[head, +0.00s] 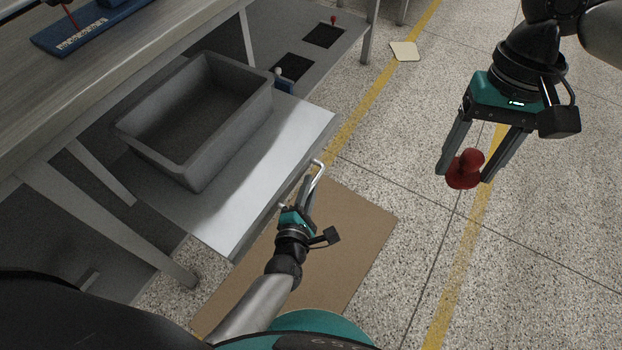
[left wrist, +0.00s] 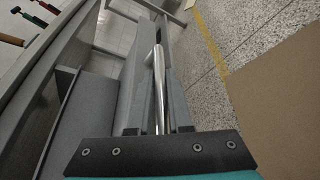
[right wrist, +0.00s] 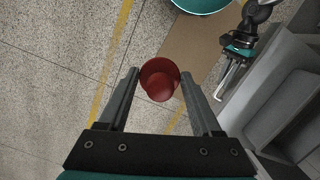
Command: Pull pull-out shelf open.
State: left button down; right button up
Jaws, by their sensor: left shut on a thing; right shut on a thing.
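The pull-out shelf (head: 290,135) is a light metal board extending from under the workbench, with a grey bin on it. Its shiny bar handle (head: 319,168) is on the front edge; the bar also shows in the left wrist view (left wrist: 158,92). My left gripper (head: 309,184) is at this edge, its fingers shut on the handle. My right gripper (head: 464,176) is away to the right above the floor, shut on a dark red rounded object (head: 463,171). That object also shows between the fingers in the right wrist view (right wrist: 160,82).
The grey open bin (head: 236,137) looks empty. A brown mat (head: 345,235) lies on the speckled floor before the shelf. A blue tray (head: 55,40) sits on the workbench (head: 90,95). Open floor with yellow lines extends to the right.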

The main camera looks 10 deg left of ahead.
pick_arm(q)
jog(key=shift+s+d, duration=0.25)
jog(key=shift+d, duration=0.35)
jog(key=shift+s+d, duration=0.2)
jog(key=shift+d, duration=0.35)
pick_arm(e)
jog(key=shift+s+d, duration=0.1)
pick_arm(q)
jog(key=c, duration=0.8)
grip_release()
jog(key=shift+c, duration=0.2)
